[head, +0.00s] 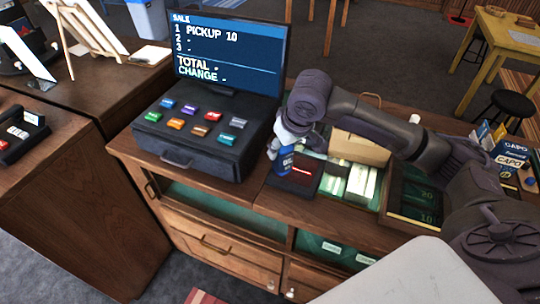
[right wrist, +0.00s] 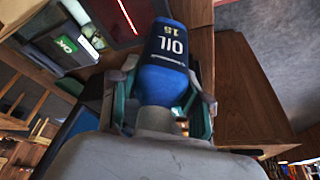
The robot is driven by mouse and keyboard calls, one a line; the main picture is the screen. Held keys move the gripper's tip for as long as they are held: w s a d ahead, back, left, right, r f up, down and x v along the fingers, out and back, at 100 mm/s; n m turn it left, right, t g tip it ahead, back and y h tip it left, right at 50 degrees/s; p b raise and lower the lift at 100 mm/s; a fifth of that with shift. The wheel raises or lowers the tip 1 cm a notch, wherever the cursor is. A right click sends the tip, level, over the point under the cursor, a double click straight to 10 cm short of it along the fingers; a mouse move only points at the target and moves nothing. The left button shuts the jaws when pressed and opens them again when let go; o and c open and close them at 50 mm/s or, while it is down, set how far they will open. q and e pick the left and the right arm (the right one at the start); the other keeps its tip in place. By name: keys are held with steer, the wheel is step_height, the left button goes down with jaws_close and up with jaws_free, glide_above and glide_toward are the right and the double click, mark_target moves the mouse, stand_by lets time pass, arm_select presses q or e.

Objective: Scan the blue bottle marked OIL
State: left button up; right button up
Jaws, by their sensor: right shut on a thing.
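The blue bottle (head: 284,162), with a dark label, is in my right gripper (head: 290,140) at the counter, just left of the dark scanner pad (head: 305,183) with its glowing red line. In the right wrist view the gripper (right wrist: 165,100) is shut around the bottle (right wrist: 165,82), whose label reads OIL 15. The scanner's red line (right wrist: 128,16) shows beyond it, up and to the left. I cannot tell whether the bottle touches the counter. The screen (head: 226,50) reads SALE, PICKUP 10 on line 1, with dashes for lines 2, 3, TOTAL and CHANGE. My left gripper is out of view.
The register (head: 190,135) with several coloured keys stands left of the bottle. Right of the scanner are a tray of pale packets (head: 362,182), a cardboard box (head: 360,148) and a cash drawer (head: 412,213). CAPO boxes (head: 512,160) stand at far right.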

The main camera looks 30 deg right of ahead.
arm_select(q)
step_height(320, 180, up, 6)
steer(key=p, duration=0.4)
arm_select(e)
steer(key=w+d+r, duration=0.3)
steer(key=d+r, duration=0.2)
steer(key=d, duration=0.2)
arm_select(q)
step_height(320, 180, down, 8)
steer(key=b, duration=0.8)
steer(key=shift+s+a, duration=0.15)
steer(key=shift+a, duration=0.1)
arm_select(e)
step_height(320, 180, down, 10)
steer(key=shift+t, duration=0.3)
steer(key=shift+r, duration=0.15)
arm_select(q)
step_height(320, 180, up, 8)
steer(key=p, duration=0.8)
arm_select(e)
step_height(320, 180, up, 9)
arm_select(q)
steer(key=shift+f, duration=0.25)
arm_select(e)
steer(key=shift+s+d, duration=0.1)
steer(key=shift+d, duration=0.05)
